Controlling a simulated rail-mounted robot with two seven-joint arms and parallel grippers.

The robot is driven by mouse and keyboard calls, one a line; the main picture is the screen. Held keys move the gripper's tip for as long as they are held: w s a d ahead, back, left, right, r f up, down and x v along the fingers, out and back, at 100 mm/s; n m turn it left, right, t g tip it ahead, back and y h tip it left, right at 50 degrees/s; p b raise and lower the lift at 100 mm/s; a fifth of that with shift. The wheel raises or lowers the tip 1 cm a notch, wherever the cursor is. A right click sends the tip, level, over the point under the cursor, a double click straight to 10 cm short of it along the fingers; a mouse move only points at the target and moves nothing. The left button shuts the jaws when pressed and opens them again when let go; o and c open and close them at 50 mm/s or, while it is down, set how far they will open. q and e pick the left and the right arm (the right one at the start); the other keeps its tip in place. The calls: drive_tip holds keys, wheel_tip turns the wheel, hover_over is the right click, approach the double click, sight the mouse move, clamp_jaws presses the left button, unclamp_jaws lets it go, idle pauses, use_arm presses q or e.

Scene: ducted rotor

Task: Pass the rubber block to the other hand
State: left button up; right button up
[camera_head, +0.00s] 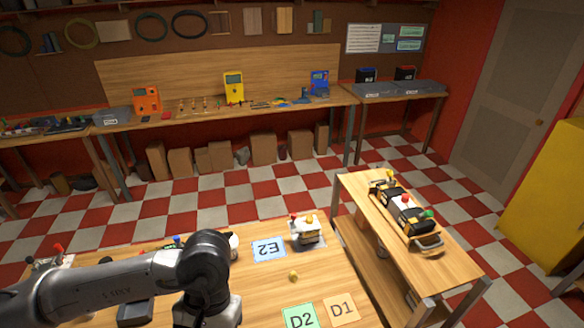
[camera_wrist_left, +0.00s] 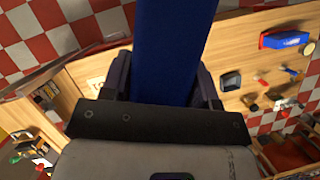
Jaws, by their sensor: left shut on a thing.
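In the left wrist view a long blue block (camera_wrist_left: 168,45), which I take to be the rubber block, stands between the fingers of my left gripper (camera_wrist_left: 163,78). The gripper is shut on it, with one dark finger on each side. The block runs out of the top of that view, so its far end is hidden. In the head view my left arm comes in from the left and bends over the near table; its gripper and the block do not show there. My right gripper is in neither view.
The near wooden table (camera_head: 338,284) bears cards E2 (camera_head: 269,249), D2 (camera_head: 299,317) and D1 (camera_head: 341,308), a small yellow piece (camera_head: 293,277) and a white device (camera_head: 307,231). A side bench (camera_head: 361,204) with a long dark holder (camera_head: 407,214) stands to the right.

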use_arm(q)
drive_tip(key=a+f+n, duration=0.1)
drive_tip(key=a+f, duration=0.1)
drive_tip(key=a, duration=0.4)
drive_tip(key=shift+s+a+f+n+h, duration=0.2)
drive_tip(key=shift+s+f+n+h, duration=0.1)
drive_tip(key=shift+f, duration=0.05)
